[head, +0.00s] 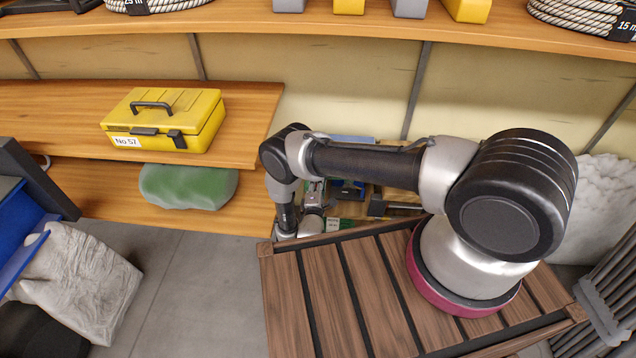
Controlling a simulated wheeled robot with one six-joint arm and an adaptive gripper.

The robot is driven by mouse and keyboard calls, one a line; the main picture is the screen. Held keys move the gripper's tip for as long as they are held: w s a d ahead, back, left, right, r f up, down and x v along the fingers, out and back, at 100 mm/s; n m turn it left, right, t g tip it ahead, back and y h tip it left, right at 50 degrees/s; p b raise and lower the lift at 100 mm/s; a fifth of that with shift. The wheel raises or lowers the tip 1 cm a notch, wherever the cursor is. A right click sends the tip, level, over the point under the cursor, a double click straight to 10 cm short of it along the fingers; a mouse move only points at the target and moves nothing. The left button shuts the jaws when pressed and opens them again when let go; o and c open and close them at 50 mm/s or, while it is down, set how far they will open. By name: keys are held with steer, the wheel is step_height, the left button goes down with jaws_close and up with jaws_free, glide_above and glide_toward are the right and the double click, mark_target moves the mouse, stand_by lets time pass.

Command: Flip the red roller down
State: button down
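No red roller can be made out in the head view. My arm reaches left across the picture and bends down at the wrist, behind the far edge of a slatted wooden top. The fingers of my gripper are hidden there, so I cannot see whether they hold or touch anything. Small dark, grey and green items sit partly covered behind my arm, too small and hidden to identify.
A yellow toolbox (165,118) stands on the wooden shelf (50,100) at the left. A green-and-grey bundle (188,186) lies below it. A pale sack (80,280) is at lower left. The grey floor (200,300) is clear beside the slatted top (290,310).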

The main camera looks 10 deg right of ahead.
steer(key=shift+s+d+f, duration=0.15)
steer(key=shift+d, duration=0.1)
steer(key=c, duration=1.7)
jaws_free()
steer(key=shift+o, duration=0.2)
steer(key=v, duration=1.2)
steer(key=shift+a, duration=0.25)
